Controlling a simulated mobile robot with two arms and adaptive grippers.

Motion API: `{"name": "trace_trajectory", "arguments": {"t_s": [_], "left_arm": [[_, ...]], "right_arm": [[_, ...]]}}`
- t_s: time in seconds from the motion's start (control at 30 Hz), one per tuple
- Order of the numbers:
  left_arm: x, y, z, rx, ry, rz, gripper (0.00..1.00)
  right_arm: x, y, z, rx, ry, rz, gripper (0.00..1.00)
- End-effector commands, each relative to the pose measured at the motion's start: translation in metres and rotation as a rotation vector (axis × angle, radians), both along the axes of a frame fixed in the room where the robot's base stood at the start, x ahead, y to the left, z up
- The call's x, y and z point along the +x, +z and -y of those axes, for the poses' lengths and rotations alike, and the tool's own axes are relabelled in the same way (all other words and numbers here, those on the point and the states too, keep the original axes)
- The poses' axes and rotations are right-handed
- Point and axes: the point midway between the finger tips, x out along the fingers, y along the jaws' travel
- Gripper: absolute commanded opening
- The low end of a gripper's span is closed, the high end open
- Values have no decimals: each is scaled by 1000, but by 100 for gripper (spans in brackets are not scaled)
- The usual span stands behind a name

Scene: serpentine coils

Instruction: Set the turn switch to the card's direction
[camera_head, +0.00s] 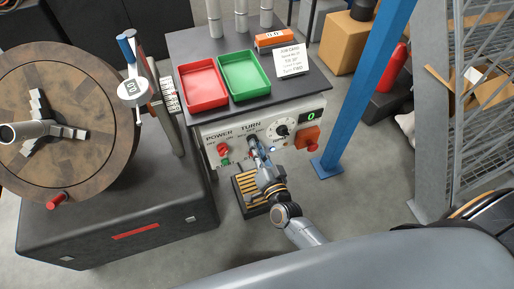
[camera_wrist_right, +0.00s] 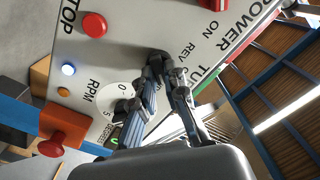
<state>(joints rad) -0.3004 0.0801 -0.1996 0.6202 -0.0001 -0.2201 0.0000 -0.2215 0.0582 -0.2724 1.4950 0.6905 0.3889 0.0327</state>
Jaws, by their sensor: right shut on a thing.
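The turn switch (camera_wrist_right: 159,54) is a dark lever on the light control panel (camera_head: 218,151), below the TURN label. My right gripper (camera_head: 253,141) reaches up to it from below, and in the right wrist view its fingers (camera_wrist_right: 165,66) are shut around the lever. The fingers cover most of the switch, so its exact setting is hard to tell. A REV label shows beside it in the wrist view. The white job card (camera_head: 291,61) stands on the bench top; its last line appears to read "Turn FWD". My left gripper is not in view.
The panel also holds an RPM dial (camera_head: 282,130), a red stop button (camera_wrist_right: 94,24), an orange-red knob (camera_head: 307,137) and a green display (camera_head: 310,115). Red (camera_head: 203,85) and green (camera_head: 244,76) trays sit above. A blue post (camera_head: 365,90) stands at right, a large round wheel (camera_head: 60,120) at left.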

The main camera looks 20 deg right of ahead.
Motion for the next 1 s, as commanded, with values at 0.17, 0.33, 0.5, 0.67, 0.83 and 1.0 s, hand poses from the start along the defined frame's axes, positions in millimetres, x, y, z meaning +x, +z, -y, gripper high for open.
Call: {"name": "trace_trajectory", "arguments": {"t_s": [0.17, 0.33, 0.5, 0.67, 0.83, 1.0], "left_arm": [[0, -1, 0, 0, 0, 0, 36], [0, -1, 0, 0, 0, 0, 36], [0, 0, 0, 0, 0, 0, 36], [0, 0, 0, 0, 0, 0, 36], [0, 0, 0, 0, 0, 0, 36], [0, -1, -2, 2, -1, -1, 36]], "right_arm": [[0, 0, 0, 22, 0, -1, 0], [0, 0, 0, 26, 0, -1, 0], [0, 0, 0, 26, -1, -2, 0], [0, 0, 0, 26, -1, -2, 35], [0, 0, 0, 24, 0, -1, 35], [-4, -1, 0, 24, 0, -2, 35]]}}
